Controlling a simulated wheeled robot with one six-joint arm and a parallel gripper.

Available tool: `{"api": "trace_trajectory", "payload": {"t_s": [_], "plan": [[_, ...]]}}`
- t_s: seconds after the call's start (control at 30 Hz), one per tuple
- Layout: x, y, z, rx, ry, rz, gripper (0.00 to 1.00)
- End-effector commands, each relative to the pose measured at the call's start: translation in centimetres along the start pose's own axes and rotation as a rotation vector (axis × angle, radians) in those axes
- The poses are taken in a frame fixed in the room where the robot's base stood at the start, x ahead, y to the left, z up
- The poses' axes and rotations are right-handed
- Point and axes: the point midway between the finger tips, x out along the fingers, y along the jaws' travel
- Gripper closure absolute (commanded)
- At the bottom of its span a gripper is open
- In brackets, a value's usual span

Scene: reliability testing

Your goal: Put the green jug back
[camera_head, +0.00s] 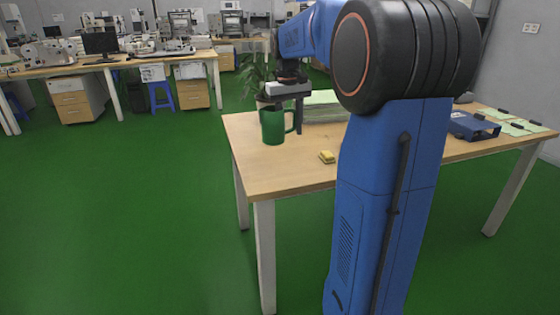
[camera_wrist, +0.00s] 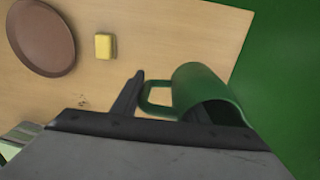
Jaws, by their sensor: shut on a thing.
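The green jug (camera_head: 273,127) is upright at the left end of the near wooden table, with its handle on the right. My gripper (camera_head: 291,112) reaches it from above and is shut on it at the handle side. In the wrist view the jug (camera_wrist: 203,88) shows with its handle between the dark fingers of my gripper (camera_wrist: 165,97), and one finger is partly hidden by it. I cannot tell whether the jug's base touches the table or is slightly above it.
A yellow sponge-like block (camera_head: 327,157) lies on the table (camera_head: 285,178) right of the jug. The wrist view shows a round brown plate (camera_wrist: 42,38) beyond it. Green papers (camera_head: 322,97) lie behind, a blue holder (camera_head: 473,126) at right. A plant (camera_head: 256,75) stands behind the table.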

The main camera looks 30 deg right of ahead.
Motion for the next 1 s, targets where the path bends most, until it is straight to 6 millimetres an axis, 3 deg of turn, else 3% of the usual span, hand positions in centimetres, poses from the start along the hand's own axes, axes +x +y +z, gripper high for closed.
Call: {"api": "trace_trajectory", "payload": {"t_s": [0.3,0.53,0.8,1.0], "plan": [[4.7,-0.2,0.0,0.0,-0.002,0.0,0.98],[6.0,-0.2,0.0,0.0,-0.002,0.0,0.98],[8.8,-0.4,0.1,0.0,-0.001,0.0,0.98],[8.9,-0.4,0.0,0.0,-0.001,0.0,0.98]]}}
